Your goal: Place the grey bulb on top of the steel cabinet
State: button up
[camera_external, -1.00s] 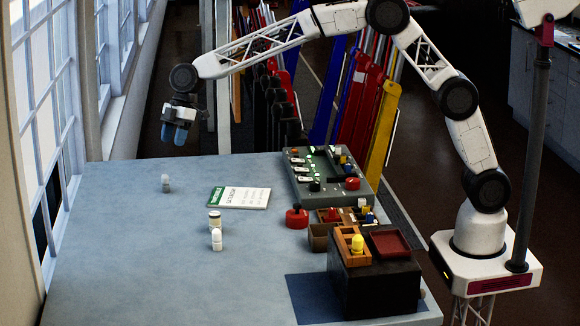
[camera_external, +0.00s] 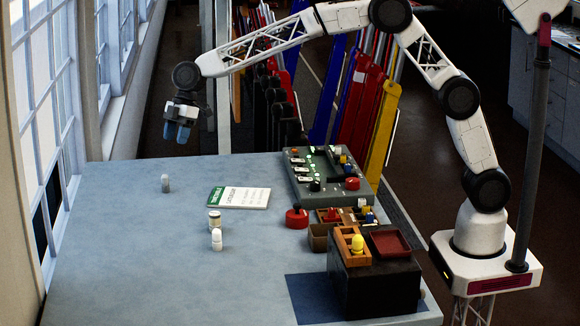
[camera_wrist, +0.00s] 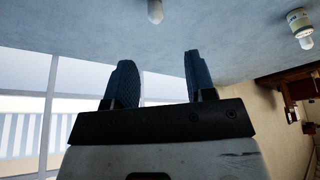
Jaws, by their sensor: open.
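The small grey bulb (camera_external: 165,183) stands alone on the left part of the blue-grey table; its pale tip also shows at the top edge of the wrist view (camera_wrist: 155,10). The dark box-shaped cabinet (camera_external: 375,292), which I take as the steel cabinet, stands at the table's front right. A wooden tray (camera_external: 350,246) with a yellow bulb and a red tray (camera_external: 390,241) are on its top. My gripper (camera_external: 177,132) is open and empty, high above the table's far left edge, apart from the bulb. Its blue fingers (camera_wrist: 158,80) are spread in the wrist view.
A white bulb (camera_external: 216,241) and a jar (camera_external: 214,220) stand mid-table; they also show at right in the wrist view. A green-white booklet (camera_external: 240,197), a red knob (camera_external: 296,217) and a control panel (camera_external: 335,190) lie further right. Windows line the left. The table's left front is clear.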

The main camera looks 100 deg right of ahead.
jog(key=s+a+r+m+h, duration=0.15)
jog(key=s+r, duration=0.25)
jog(key=s, duration=0.7)
jog(key=s+a+r+m, duration=0.1)
jog(key=s+a+r, duration=0.15)
jog(key=s, duration=0.95)
jog(key=s+a+r+m, duration=0.15)
jog(key=s+r, duration=0.25)
jog(key=s, duration=0.7)
jog(key=s+f+m+h, duration=0.1)
jog(key=s+f, duration=0.3)
jog(key=s, duration=1.3)
jog(key=s+f+m+h, duration=0.1)
jog(key=s+f+m, duration=0.3)
jog(key=s, duration=1.4)
jog(key=shift+s+f+g, duration=0.2)
jog(key=shift+f+g, duration=0.1)
jog(key=shift+f, duration=0.05)
